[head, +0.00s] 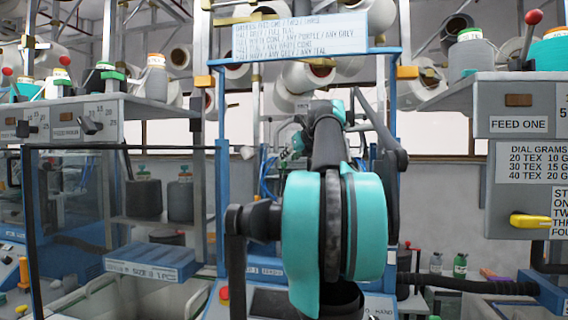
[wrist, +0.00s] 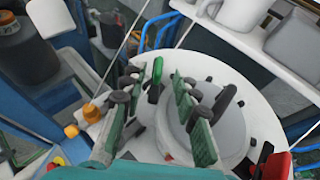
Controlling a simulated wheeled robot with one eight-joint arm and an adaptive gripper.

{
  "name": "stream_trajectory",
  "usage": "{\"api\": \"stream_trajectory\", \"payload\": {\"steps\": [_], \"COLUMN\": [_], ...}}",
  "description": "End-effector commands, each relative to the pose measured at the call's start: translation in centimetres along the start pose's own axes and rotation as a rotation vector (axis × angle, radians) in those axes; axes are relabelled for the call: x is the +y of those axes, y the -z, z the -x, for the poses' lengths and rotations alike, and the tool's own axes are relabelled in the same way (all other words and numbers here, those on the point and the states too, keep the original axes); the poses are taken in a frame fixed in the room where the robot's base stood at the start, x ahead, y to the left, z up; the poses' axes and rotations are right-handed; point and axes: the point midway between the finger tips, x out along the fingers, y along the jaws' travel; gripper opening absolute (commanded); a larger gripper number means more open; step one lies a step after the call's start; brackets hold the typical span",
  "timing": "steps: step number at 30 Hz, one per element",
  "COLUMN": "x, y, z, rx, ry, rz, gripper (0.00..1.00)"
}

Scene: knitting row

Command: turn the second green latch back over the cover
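In the wrist view my gripper (wrist: 155,84) is open, its two green-padded fingers apart. A bright green latch (wrist: 157,68) stands upright near the fingertips, in the gap between them as pictured. The picture does not settle whether they touch it. A dark piece lies just below the latch. Behind the fingers is a round white plate (wrist: 240,88) with a raised grey disc, which looks like the cover. My fingers hide part of it. In the head view my own arm blocks the machine's middle, and I cannot make out the latch or the gripper there.
In the wrist view a red part (wrist: 275,166) sits at the lower right, orange knobs (wrist: 90,112) at the left, and a shelf with pale containers (wrist: 240,14) above. In the head view a blue frame (head: 222,160) surrounds the arm, with a grey FEED ONE cabinet (head: 520,95) at right.

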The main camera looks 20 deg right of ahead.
Motion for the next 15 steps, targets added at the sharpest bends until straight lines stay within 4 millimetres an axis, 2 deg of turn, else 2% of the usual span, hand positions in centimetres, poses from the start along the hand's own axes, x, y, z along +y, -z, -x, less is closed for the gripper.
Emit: {"api": "stream_trajectory", "payload": {"steps": [1,6,10,15], "x": [0.1,0.1,0.0,0.0], "y": [0.0,0.0,0.0,0.0], "z": [-1.1,-3.8,-5.0,-5.7], "rx": [0.0,0.0,0.0,0.0], "ry": [-0.002,-0.002,0.0,0.0], "rz": [0.002,0.002,0.0,0.001], "gripper": [0.3,0.3,0.3,0.3]}}
